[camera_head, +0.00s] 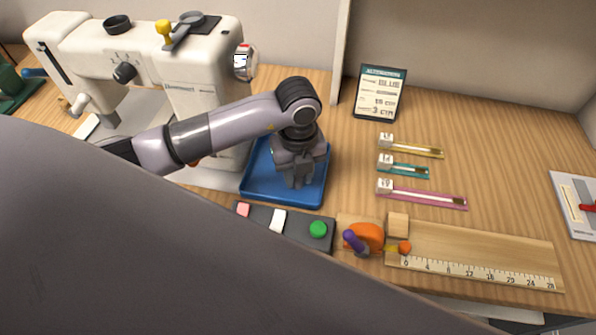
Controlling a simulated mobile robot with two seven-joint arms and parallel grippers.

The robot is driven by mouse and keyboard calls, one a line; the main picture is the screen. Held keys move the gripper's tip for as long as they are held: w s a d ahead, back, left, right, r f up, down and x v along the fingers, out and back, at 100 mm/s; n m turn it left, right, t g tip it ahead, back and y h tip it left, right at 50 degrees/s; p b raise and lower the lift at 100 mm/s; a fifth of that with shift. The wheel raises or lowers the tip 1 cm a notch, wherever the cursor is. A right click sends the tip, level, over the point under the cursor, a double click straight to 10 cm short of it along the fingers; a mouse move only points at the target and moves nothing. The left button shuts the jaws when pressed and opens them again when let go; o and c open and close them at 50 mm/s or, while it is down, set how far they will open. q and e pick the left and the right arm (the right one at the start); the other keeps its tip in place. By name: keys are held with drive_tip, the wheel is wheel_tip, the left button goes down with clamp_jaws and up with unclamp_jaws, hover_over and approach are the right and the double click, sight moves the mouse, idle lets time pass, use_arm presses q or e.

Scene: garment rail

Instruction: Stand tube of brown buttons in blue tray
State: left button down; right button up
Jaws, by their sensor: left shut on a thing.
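The blue tray (257,196) sits on the table right of the sewing machine. My left gripper (298,183) points down over the inside of the tray, its fingers low near the tray floor. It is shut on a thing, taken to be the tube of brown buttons. The gripper hides almost all of that thing, so its buttons, its tilt and whether it touches the tray floor cannot be told. No other tube of buttons shows. My right gripper is not in view.
A white sewing machine (195,85) stands left of the tray. A dark strip (262,216) with coloured pieces lies in front. An orange pincushion (370,236), a ruler board (480,250), several zippers (425,197) and a sign card (380,92) are to the right.

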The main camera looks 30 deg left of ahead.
use_arm(q)
drive_tip(key=c, duration=0.8)
unclamp_jaws()
drive_tip(key=shift+c, duration=0.2)
drive_tip(key=shift+r, duration=0.35)
wheel_tip(320, 180, up, 12)
drive_tip(key=shift+f, duration=0.2)
